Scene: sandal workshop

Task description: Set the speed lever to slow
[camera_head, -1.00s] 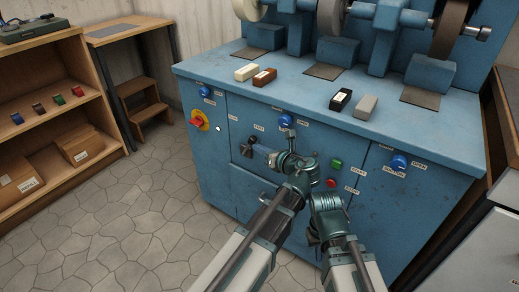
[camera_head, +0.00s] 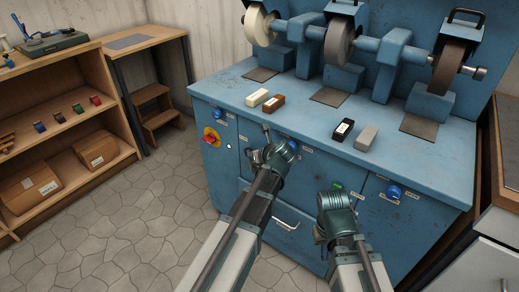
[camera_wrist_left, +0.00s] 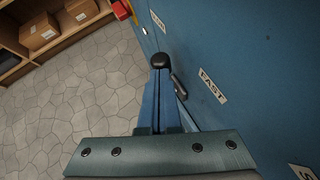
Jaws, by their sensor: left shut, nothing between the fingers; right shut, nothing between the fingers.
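The speed lever's black knob (camera_wrist_left: 159,61) shows in the left wrist view, just beyond the tips of my left gripper (camera_wrist_left: 161,78). The lever's shaft is mostly hidden by the fingers. A FAST label (camera_wrist_left: 212,85) is to the right of the knob; another label (camera_wrist_left: 158,22) above is too slanted to read surely. In the head view my left gripper (camera_head: 257,156) is at the blue machine's front panel and hides much of the lever area. It is shut and empty, and I cannot tell whether it touches the knob. My right gripper (camera_head: 319,236) is shut and empty, low before the panel.
The blue machine (camera_head: 232,92) carries grinding wheels and several blocks on its top. A red switch on a yellow plate (camera_head: 211,137) is left of my left gripper. Blue knobs (camera_head: 393,192) dot the panel. A wooden shelf (camera_head: 110,120) stands left; the floor between is clear.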

